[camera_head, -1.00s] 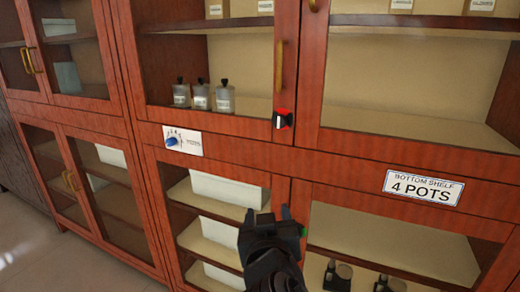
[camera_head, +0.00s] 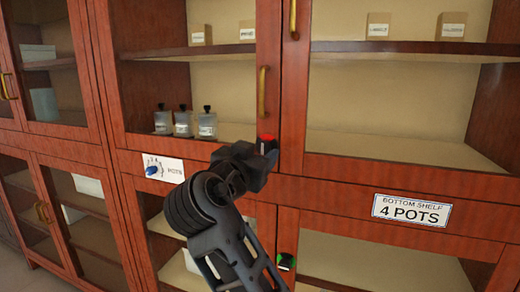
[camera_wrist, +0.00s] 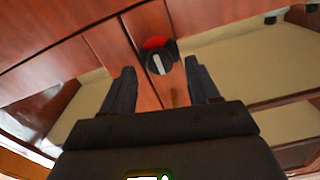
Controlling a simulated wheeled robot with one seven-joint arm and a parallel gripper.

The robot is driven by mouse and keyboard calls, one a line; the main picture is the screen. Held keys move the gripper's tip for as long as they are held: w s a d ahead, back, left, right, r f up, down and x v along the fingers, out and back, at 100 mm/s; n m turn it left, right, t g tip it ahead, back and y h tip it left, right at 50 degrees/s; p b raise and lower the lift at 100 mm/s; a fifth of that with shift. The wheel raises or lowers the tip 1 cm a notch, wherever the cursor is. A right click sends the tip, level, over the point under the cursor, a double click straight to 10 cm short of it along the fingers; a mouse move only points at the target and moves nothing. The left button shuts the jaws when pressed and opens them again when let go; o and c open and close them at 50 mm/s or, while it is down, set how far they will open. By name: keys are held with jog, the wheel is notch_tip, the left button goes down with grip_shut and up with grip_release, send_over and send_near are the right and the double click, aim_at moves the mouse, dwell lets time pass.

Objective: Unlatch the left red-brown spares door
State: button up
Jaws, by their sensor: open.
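The upper left red-brown glazed door (camera_head: 190,130) stands shut, with a brass handle (camera_head: 263,92) on its right stile. A turn latch (camera_head: 267,138) with a red mark sits low on that stile, mostly hidden behind my gripper in the head view. The wrist view shows the latch (camera_wrist: 159,62) as a round black knob with a white bar and a red patch above it. My gripper (camera_head: 266,152) is open in front of the latch. In the wrist view its fingers (camera_wrist: 160,78) stand on either side of the knob; I cannot tell whether they touch it.
Jars (camera_head: 184,122) stand behind the glass. Another cabinet (camera_head: 45,140) stands at left.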

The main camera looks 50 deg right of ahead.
aim_at(264, 147)
jog(key=shift+x, duration=1.35)
jog(key=shift+c, duration=0.3)
jog(key=c, duration=1)
